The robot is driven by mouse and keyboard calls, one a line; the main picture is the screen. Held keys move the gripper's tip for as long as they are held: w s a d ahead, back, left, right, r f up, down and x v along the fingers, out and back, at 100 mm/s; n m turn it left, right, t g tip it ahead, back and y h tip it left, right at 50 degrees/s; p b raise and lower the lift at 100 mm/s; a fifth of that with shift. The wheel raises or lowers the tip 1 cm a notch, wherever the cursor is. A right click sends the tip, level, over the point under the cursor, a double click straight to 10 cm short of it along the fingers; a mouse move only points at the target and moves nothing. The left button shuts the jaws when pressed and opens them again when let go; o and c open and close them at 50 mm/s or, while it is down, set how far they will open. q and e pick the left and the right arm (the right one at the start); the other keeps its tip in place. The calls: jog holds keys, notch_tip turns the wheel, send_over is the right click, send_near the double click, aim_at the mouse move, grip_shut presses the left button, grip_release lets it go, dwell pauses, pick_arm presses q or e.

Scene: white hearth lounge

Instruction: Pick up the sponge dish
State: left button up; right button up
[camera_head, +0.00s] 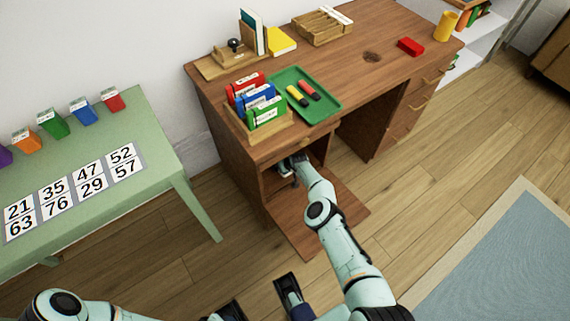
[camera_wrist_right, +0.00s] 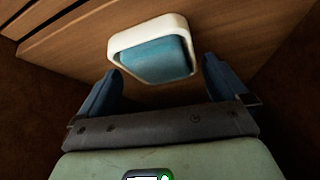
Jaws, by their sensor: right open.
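The sponge dish (camera_wrist_right: 120,46) is a white rounded tray with a blue sponge (camera_wrist_right: 158,60) in it. In the right wrist view it is on a wooden surface, just ahead of my right gripper (camera_wrist_right: 160,82). The two dark blue fingers are open, one on each side of the dish's near end, with nothing between their bases. In the head view my right gripper (camera_head: 292,163) is inside the desk's open lower compartment, where the dish is mostly hidden.
The compartment's wooden door (camera_head: 345,212) is open beneath my right arm. The desk (camera_head: 375,35) above holds a green tray (camera_head: 325,99), a file holder (camera_head: 280,130) and a red block (camera_head: 410,46). A green table (camera_head: 150,200) stands at the left.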

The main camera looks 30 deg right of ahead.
jog(key=shift+w+f, duration=0.25)
jog(key=shift+f, duration=0.1)
jog(key=shift+r, duration=0.1)
jog(key=c, duration=0.9)
jog(key=shift+s+d+r, duration=0.1)
